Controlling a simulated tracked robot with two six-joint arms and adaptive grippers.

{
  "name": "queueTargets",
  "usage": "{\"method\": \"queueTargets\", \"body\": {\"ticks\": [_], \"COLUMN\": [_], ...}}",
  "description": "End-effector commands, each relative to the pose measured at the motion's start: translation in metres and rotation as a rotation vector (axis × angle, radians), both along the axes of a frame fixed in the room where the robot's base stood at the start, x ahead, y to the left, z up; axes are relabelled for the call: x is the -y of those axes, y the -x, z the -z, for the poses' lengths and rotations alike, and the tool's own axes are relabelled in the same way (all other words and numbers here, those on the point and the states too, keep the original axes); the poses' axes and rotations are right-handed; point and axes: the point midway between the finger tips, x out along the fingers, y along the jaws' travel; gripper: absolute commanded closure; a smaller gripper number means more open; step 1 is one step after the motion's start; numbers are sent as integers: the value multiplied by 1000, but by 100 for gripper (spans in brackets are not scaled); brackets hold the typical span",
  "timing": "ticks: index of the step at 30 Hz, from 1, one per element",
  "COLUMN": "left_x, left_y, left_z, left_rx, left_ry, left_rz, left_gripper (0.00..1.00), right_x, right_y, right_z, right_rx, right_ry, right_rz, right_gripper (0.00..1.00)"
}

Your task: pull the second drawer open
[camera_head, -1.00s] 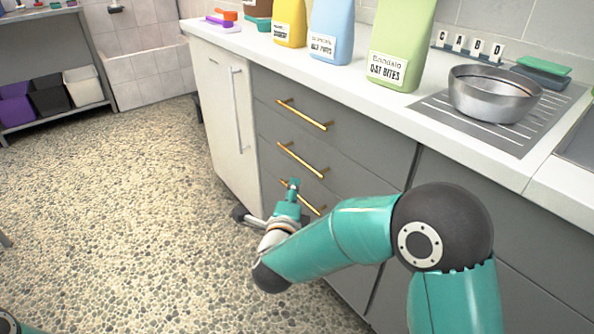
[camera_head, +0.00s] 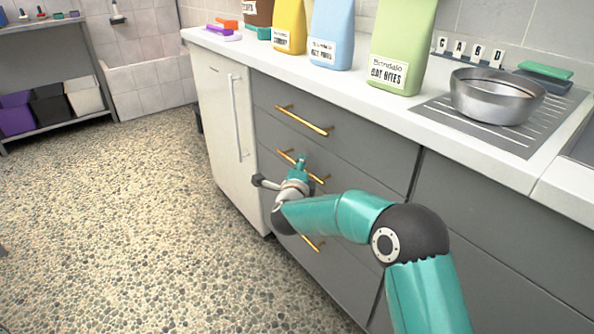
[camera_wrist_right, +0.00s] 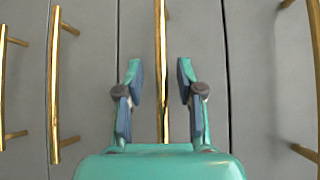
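The second drawer's gold bar handle (camera_head: 288,156) is on the grey cabinet front, below the top handle. The drawer front (camera_head: 345,172) looks flush with its neighbours. My right gripper (camera_head: 301,163) is at this handle and covers part of it. In the right wrist view a gold handle (camera_wrist_right: 162,70) runs between the two fingers of my right gripper (camera_wrist_right: 158,75). The fingers are open, with a gap on each side of the bar. I cannot tell how far the bar lies from the tips in depth. My left gripper is not in view.
The top drawer's handle (camera_head: 304,120) is just above, and a lower handle (camera_head: 312,243) shows below my arm. A pale cabinet door (camera_head: 222,130) adjoins on the left. The counter above bears bags and a steel bowl (camera_head: 494,98). The pebbled floor (camera_head: 130,220) is clear.

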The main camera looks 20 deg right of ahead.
Motion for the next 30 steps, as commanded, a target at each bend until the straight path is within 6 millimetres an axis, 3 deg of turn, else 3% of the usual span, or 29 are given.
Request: {"method": "queueTargets", "body": {"ticks": [9,16,25,26,30], "left_x": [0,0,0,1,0], "left_y": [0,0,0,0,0], "left_z": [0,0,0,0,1], "left_rx": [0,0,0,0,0], "left_ry": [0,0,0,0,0], "left_rz": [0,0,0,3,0], "left_gripper": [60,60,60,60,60], "right_x": [1,1,1,-11,-2], "right_y": [-2,-1,-1,-1,0], "right_z": [0,0,2,2,2], "right_rx": [0,0,-3,-2,-4], "right_ry": [0,0,0,0,0], "right_rz": [0,1,0,-1,-1], "right_gripper": [64,100,100,100,100]}}
